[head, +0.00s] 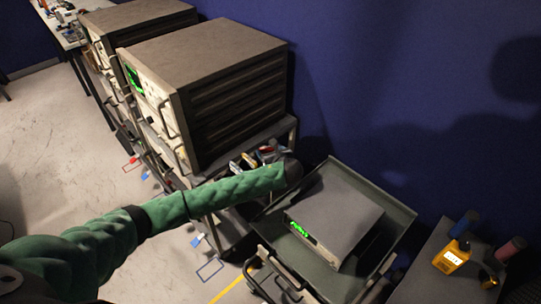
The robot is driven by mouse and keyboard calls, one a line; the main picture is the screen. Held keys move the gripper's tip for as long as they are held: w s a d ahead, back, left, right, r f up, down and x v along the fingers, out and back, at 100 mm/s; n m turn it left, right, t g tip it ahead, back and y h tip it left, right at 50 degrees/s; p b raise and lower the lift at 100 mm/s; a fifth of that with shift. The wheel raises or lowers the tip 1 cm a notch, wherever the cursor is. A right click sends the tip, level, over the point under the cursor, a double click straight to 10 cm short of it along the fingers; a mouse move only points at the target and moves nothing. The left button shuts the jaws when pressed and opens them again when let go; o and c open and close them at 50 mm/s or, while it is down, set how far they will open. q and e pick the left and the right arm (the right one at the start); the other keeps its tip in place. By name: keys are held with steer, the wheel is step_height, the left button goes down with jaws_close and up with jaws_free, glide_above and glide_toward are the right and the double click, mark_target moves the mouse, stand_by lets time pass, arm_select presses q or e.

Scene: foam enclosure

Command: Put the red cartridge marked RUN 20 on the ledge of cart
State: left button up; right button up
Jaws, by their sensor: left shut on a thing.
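My left arm reaches in its green sleeve from the lower left. My left gripper (292,171) is at its dark end, just left of the cart's tray. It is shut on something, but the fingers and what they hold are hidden. A small red thing (268,150) shows just behind the sleeve's end. I cannot tell if it is the red cartridge, and no RUN 20 mark is readable. The cart (398,212) is a grey-green open tray with a handle in front. A grey instrument (340,205) with a green display sits in it. My right gripper is not in view.
Large rack instruments (205,80) stand on a bench at the left, along the blue wall. A dark table at the lower right carries a yellow meter (452,257), a blue cylinder (464,224) and a reddish cylinder (510,248). Pale floor (75,160) lies open at the left.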

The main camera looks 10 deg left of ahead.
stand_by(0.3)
arm_select(q)
steer(key=o, duration=1.1)
steer(key=shift+c, duration=0.2)
